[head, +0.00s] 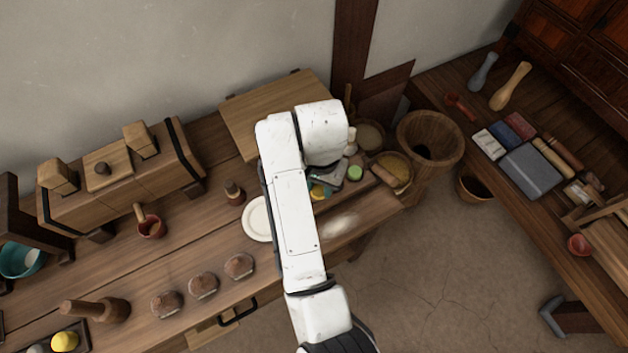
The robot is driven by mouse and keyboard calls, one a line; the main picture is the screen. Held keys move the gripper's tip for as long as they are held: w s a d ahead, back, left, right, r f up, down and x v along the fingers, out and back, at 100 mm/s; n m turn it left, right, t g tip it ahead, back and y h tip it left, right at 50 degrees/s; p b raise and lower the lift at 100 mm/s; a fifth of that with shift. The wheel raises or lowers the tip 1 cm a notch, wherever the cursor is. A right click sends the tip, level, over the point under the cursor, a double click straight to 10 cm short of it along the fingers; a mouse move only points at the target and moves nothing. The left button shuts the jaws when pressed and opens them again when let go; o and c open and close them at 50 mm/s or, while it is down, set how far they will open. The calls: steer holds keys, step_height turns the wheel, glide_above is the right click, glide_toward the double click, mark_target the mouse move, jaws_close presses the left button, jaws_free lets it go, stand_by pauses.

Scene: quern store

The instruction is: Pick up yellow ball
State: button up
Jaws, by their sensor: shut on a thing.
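My gripper is low over the right part of the long wooden table and appears shut on this ball. The fingertips are mostly hidden, so I cannot tell whether the ball touches the surface below. A second rounded yellow thing (65,341) sits in a dark tray at the bottom left, far from my gripper.
A cream plate (256,219) lies left of my arm, partly hidden. A green-topped item (354,173) and a bowl (393,170) stand close right of my gripper. A wooden bucket (430,140) stands farther right. Open floor lies between the tables.

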steer(key=s+d+r+p, duration=0.5)
steer(key=s+r+p, duration=0.1)
steer(key=s, duration=0.3)
steer(key=shift+s+d, duration=0.15)
steer(key=shift+d, duration=0.15)
